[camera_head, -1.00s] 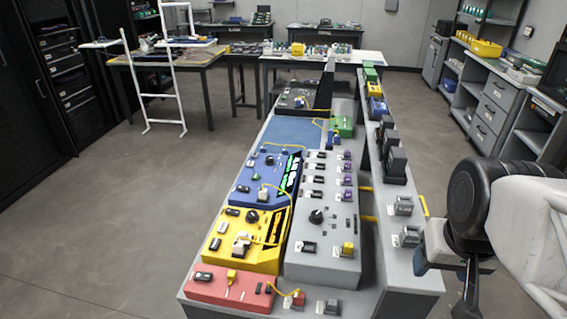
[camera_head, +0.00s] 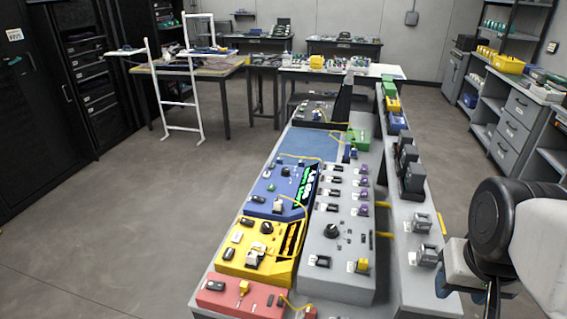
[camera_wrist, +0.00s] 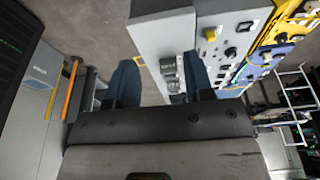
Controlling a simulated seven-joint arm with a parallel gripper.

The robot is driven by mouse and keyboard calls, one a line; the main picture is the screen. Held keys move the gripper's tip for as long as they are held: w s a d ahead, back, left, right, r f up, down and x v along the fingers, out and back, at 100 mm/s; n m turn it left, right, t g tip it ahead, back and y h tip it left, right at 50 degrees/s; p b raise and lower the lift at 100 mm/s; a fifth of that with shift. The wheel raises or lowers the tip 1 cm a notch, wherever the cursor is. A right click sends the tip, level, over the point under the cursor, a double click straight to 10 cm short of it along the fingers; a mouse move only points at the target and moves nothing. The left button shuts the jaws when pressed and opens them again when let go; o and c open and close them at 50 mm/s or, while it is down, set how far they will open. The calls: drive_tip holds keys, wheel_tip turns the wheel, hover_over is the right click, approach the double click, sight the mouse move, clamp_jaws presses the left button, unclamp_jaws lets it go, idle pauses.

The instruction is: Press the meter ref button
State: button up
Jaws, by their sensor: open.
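In the head view a row of instruments stands on a grey bench: a blue unit with a lit green display (camera_head: 307,190), a yellow unit (camera_head: 250,262), a red unit (camera_head: 232,298) and a grey panel with a black knob (camera_head: 335,262). They carry small buttons, but the labels are too small to read, so I cannot tell which is the meter's ref button. My gripper's blue fingers (camera_wrist: 160,72) are apart and empty in the wrist view. Grey and yellow units lie beyond them. In the head view my arm is at the right edge, apart from the instruments; the fingertips are not clear.
A raised shelf (camera_head: 398,215) with dark and grey devices (camera_head: 427,256) runs between my arm and the instruments. A white frame (camera_head: 195,75) stands at the back left. Grey drawers (camera_head: 515,115) are at the right. The floor at left is clear.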

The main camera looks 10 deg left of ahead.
clamp_jaws()
idle(1.4)
